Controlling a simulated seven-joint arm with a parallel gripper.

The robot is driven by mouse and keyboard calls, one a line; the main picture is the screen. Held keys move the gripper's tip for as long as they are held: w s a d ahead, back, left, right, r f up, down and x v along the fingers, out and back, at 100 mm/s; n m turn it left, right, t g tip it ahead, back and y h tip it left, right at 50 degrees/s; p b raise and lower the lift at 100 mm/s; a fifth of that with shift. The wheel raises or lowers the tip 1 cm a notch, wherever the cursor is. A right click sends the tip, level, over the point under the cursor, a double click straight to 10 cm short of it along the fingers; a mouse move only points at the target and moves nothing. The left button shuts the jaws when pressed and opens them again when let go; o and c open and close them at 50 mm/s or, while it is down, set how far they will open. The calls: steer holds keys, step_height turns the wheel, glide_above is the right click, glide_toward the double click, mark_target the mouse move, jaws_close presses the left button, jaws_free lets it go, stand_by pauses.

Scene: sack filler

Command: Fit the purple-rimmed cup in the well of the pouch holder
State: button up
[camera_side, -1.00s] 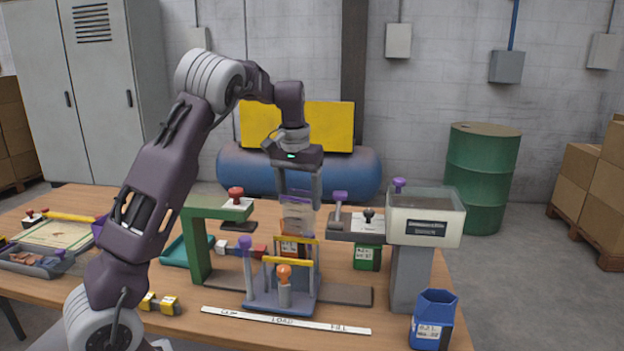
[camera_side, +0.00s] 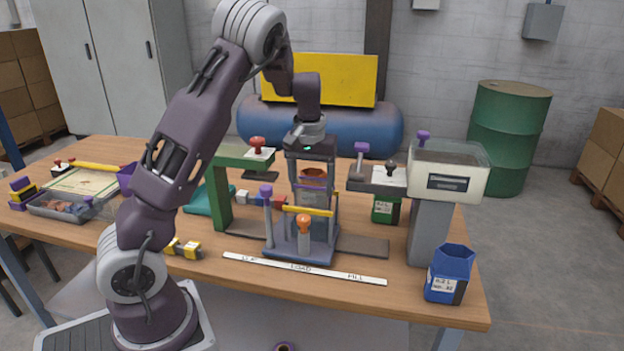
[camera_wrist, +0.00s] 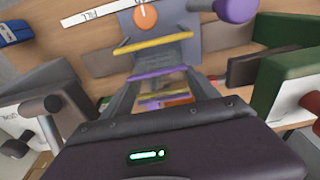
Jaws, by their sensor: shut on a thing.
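My gripper (camera_side: 312,207) points straight down over the pouch holder (camera_side: 301,253), a grey-blue stand with a purple-knobbed post, an orange knob and yellow bars. It is shut on the purple-rimmed cup. In the wrist view, a purple rim edge (camera_wrist: 158,72) spans between my fingers, behind the holder's yellow bar (camera_wrist: 152,43). In the side view, a reddish-brown shape shows between the fingers, partly hidden. The holder's front bar and knob cover the lower fingers and the well. I cannot tell whether the cup touches the well.
A green post with a red knob (camera_side: 258,143) stands close on the left. A grey lever unit (camera_side: 378,180) and a hopper on a column (camera_side: 432,215) stand on the right. A blue container (camera_side: 450,274) is at the front right. A white labelled strip (camera_side: 303,267) lies in front.

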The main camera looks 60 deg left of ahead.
mark_target(312, 201)
steer(key=shift+f, duration=2.55)
steer(key=o, duration=1.9)
steer(key=shift+r, duration=0.1)
